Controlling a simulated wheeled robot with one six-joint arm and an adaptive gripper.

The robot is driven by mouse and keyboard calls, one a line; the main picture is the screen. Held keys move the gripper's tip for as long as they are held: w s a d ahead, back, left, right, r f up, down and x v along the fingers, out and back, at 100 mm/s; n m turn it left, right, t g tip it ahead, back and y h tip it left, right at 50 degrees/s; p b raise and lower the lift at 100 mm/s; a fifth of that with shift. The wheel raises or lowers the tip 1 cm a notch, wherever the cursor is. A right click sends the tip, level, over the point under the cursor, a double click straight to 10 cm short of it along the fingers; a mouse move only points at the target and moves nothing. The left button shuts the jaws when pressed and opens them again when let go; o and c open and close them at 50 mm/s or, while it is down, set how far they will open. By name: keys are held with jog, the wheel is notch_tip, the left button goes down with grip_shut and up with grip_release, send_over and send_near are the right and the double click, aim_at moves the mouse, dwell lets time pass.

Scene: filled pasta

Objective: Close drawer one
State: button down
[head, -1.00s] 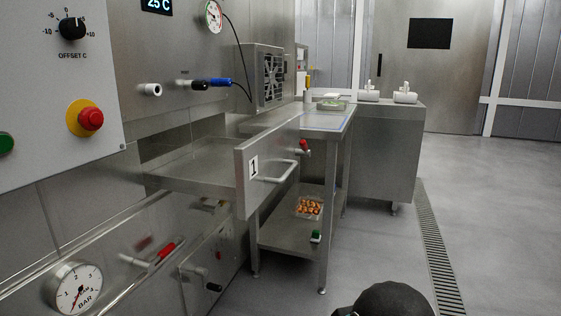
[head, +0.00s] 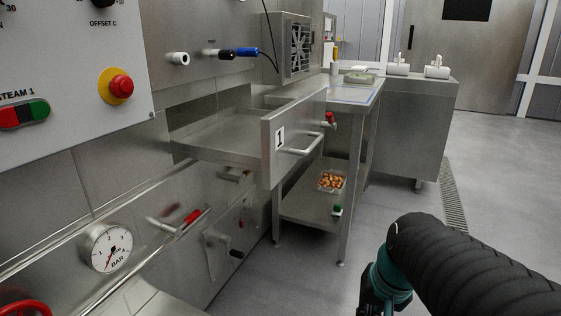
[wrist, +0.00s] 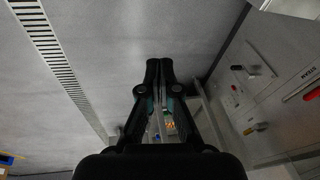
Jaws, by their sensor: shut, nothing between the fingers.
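Drawer one is a steel drawer (head: 225,140) pulled out from the machine on the left in the head view. Its front panel (head: 270,165) carries the label 1 and a bar handle (head: 305,146). My gripper (wrist: 160,64) shows in the wrist view, its two black fingers together and empty, with floor behind them. In the head view my arm is at the lower right, apart from the drawer and nearer to me; the fingertips are not clear there.
A steel table (head: 352,92) with a lower shelf stands behind the drawer; a tray of filled pasta (head: 331,181) lies on the shelf. The machine has a red stop button (head: 121,86) and a gauge (head: 107,247). Open floor with a drain grate (head: 453,200) lies to the right.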

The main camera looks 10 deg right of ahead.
jog(key=w+m+y, duration=0.4)
jog(key=w+m, duration=0.2)
jog(key=m+t+y, duration=0.6)
jog(key=m+y, duration=0.5)
jog(key=m, duration=0.3)
send_near(271, 162)
jog(key=p+x, duration=0.1)
jog(key=x, duration=0.6)
jog(key=shift+a, duration=0.1)
jog(key=shift+w, duration=0.1)
